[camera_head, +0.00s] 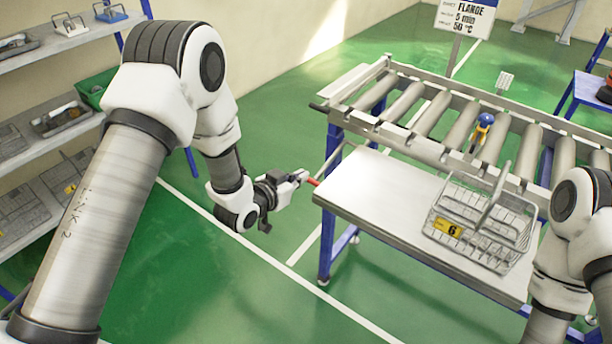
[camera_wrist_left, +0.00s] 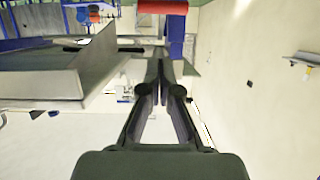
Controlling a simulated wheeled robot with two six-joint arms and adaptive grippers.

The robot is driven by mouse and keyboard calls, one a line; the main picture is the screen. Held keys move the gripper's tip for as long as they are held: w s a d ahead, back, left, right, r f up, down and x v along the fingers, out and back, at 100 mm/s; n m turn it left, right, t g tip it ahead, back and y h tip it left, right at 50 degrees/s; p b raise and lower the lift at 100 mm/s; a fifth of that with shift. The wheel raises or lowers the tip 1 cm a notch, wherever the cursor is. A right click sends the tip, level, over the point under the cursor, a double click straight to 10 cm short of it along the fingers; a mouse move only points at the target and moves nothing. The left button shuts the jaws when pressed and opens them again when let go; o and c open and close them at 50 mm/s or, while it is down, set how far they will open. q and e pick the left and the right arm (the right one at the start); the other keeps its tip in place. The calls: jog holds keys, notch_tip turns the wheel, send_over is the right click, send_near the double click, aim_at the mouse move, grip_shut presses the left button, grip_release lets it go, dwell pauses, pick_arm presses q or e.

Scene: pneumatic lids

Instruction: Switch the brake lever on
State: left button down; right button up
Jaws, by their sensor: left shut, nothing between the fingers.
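The brake lever's red handle (camera_head: 314,182) shows beside the left end of the metal table, at the fingertips of my left gripper (camera_head: 302,177). In the left wrist view a red cylinder (camera_wrist_left: 162,6), which looks like the same handle, lies at the top edge, beyond the closed fingers (camera_wrist_left: 158,68). The fingers are shut together with nothing between them. Whether they touch the handle I cannot tell. The lever's mount is not clear. My right arm shows at the right edge, but its gripper is out of view.
A wire basket (camera_head: 447,228) with a yellow "6" label stands on the metal table (camera_head: 370,190). Behind it runs a roller conveyor (camera_head: 432,112) with a blue and yellow object (camera_head: 482,128). Shelves (camera_head: 48,140) with trays stand at the left. The green floor between is open.

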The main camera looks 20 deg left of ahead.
pick_arm(q)
jog(key=s+a, duration=0.2)
jog(key=s, duration=0.3)
jog(key=shift+s+a+b, duration=0.2)
jog(key=shift+s+b, duration=0.15)
jog(key=shift+b, duration=0.1)
jog(key=shift+r, duration=0.1)
